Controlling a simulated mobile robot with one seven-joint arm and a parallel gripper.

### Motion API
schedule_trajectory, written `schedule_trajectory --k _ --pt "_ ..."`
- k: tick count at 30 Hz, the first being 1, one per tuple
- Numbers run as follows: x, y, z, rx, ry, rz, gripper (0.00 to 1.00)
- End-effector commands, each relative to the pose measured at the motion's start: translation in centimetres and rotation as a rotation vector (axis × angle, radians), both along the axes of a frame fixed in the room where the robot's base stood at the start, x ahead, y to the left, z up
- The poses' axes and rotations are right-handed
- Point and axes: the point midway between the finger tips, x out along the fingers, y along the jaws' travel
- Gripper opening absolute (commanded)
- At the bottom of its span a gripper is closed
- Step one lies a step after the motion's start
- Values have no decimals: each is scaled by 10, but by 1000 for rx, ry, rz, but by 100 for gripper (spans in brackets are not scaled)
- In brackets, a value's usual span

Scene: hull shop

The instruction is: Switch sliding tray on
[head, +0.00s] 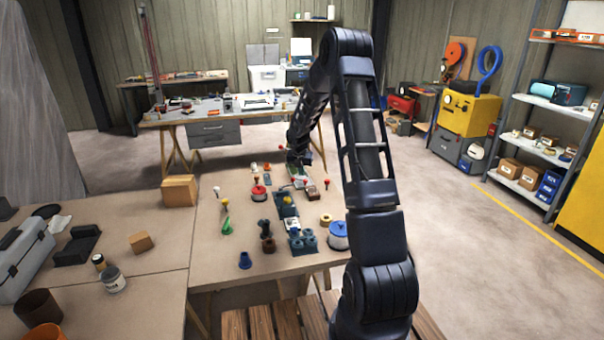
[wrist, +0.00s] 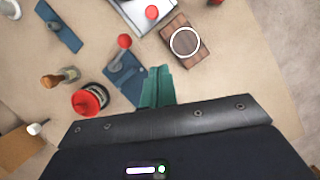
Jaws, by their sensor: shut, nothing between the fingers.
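My gripper (wrist: 157,86) shows teal fingers pressed together, shut and empty, above the table in the wrist view. Just left of the fingertips, a lever with a red ball (wrist: 124,41) stands on a blue base (wrist: 120,84); I see no clear contact. A pale, flat tray-like piece (wrist: 133,10) with a red knob (wrist: 152,12) lies at the top of the wrist view. I cannot tell for sure that it is the sliding tray. A brown wooden block (wrist: 175,48) with a white ring lies beside it. In the head view my fingertips are hard to make out.
A red-topped spool (wrist: 88,99) and a brown-topped object (wrist: 52,80) stand left of my fingers. A blue-topped spool (head: 339,234), a blue cup (head: 245,261) and several small items crowd the table (head: 215,250). A wooden box (head: 179,190) stands at its left edge.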

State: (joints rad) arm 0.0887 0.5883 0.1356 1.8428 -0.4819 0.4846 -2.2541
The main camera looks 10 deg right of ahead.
Motion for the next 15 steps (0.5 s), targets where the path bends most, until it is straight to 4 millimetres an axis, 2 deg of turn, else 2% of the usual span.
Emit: schedule_trajectory --k 12,15 --pt "19 -9 -71 0 2 1 0" --pt "28 -15 -80 0 0 -2 0"
